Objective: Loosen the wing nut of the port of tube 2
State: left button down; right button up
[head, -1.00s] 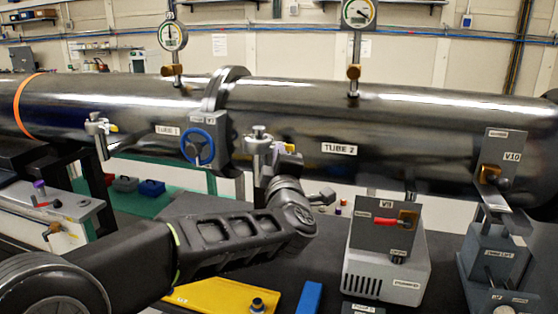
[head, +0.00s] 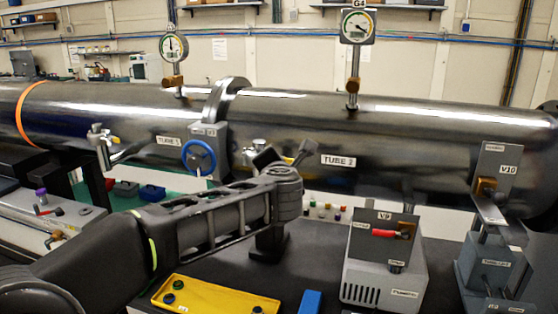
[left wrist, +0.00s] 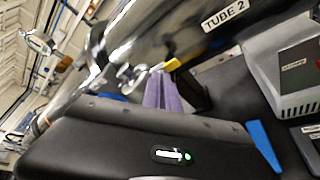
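Tube 2 (head: 400,135) is the dark, shiny cylinder across the middle and right of the head view. Its port (head: 256,146) is a small metal fitting on the near side, just right of the flange. My left gripper (head: 276,154) is at this port, and its wrist covers the fitting's lower part. In the left wrist view, purple finger pads (left wrist: 160,90) sit just below a yellow-tipped part (left wrist: 172,64) and beside a shiny metal fitting (left wrist: 131,77). The wing nut cannot be made out clearly, nor whether the fingers touch it. My right gripper is out of view.
A blue handwheel valve (head: 198,157) is close left of the port. Tube 1's port (head: 100,137) is farther left. The V9 panel (head: 383,236) with a red lever stands at right on a grey box. A yellow tray (head: 215,296) lies on the dark bench below.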

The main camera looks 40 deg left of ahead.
pick_arm(q)
jog(key=shift+s+a+r+n+h+p, duration=0.1)
jog(key=shift+a+r+n+h+p, duration=0.05)
jog(key=shift+n+h+p, duration=0.8)
jog(key=shift+s+a+r+n+h+p, duration=0.15)
jog(key=shift+n+h+p, duration=0.35)
jog(key=shift+n+p, duration=0.75)
jog(key=shift+w+a+r+n+h+p, duration=0.1)
jog(key=shift+a+r+n+h+p, duration=0.1)
jog(key=shift+n+h+p, duration=0.75)
jog(key=shift+f, duration=0.1)
jog(key=c, duration=1.6)
grip_release()
jog(key=shift+f, duration=0.1)
jog(key=shift+c, duration=0.2)
jog(key=shift+f, duration=0.1)
